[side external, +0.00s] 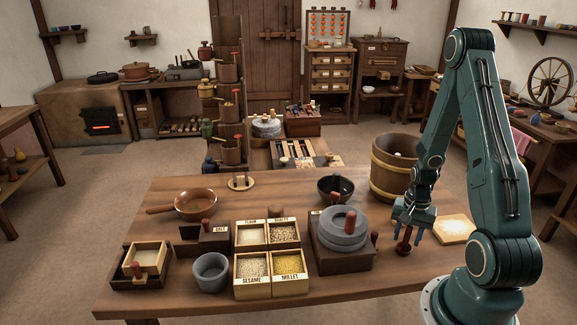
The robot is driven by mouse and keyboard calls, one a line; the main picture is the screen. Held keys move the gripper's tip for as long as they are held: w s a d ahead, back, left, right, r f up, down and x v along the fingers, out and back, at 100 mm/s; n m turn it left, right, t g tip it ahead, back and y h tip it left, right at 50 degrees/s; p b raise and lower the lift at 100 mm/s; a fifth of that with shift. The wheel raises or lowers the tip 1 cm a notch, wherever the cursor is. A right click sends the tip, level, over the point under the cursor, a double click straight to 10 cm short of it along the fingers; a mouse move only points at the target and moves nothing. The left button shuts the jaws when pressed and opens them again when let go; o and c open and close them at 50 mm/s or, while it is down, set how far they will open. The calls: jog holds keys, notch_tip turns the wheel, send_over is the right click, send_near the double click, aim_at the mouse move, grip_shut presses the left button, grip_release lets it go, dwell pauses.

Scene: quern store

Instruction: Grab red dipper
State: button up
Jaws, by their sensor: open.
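A small dark red object with an upright stem, which looks like the red dipper (404,245), is at the right side of the wooden table (180,285). My gripper (407,230) points down right over it. The fingers are open, one on each side of its upper part. Whether the fingers touch it cannot be told from this side view. Its top is partly hidden by my gripper.
A grey hand quern (342,237) stands close left of my gripper. A wooden bucket (393,180) is behind it, and a pale board (455,229) lies to its right. Grain boxes (271,294) fill the middle. A pan (195,204) is farther left.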

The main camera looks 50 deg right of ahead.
grip_shut()
jog(key=shift+r, duration=0.15)
notch_tip(320, 180, up, 20)
dwell(1.3)
dwell(0.4)
